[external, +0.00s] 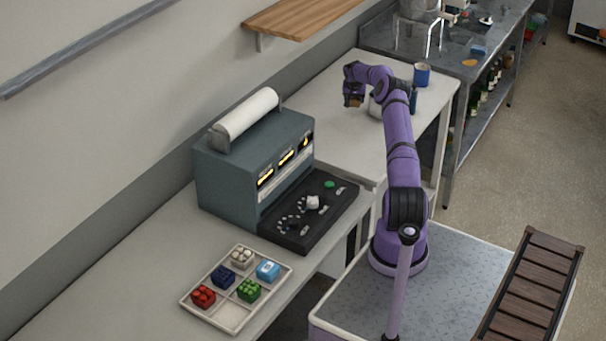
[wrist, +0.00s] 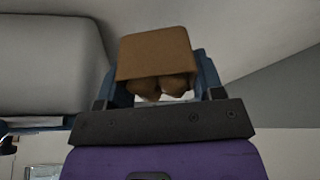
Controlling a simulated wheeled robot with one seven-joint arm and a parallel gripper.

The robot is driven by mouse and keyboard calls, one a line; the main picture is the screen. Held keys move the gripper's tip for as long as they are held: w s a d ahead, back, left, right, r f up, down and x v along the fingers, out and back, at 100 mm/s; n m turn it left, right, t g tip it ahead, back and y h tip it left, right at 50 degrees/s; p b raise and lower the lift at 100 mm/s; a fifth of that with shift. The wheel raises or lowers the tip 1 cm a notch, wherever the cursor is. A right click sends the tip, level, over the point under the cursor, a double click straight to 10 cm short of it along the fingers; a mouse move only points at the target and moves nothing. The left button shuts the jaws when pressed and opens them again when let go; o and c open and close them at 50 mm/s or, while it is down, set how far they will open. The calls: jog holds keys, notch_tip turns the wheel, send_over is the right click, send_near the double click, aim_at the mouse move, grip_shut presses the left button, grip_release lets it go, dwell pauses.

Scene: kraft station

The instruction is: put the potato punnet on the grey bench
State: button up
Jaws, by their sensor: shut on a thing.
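The potato punnet is a small brown box (wrist: 155,52) with lumpy tan potatoes at its open side. In the wrist view it sits between the two fingers of my gripper (wrist: 158,78), which is shut on it. In the external view my gripper (external: 354,95) is up above the far part of the pale table, close to the wall, and the punnet is only a small brown patch there. The grey metal bench (external: 455,62) stands at the back right, beyond the pale table and apart from my gripper.
A pot and a blue mug (external: 422,74) stand on the pale table (external: 345,130). A grey-green machine (external: 245,165) is nearer, with a compartment tray (external: 230,316) of several coloured punnets in front. A wooden shelf (external: 300,15) juts from the wall. The bench holds a sink tap (external: 432,38) and small items.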

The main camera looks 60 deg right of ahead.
aim_at(354, 105)
jog(key=shift+f, duration=1.9)
jog(key=o, duration=1)
jog(key=shift+f, duration=0.15)
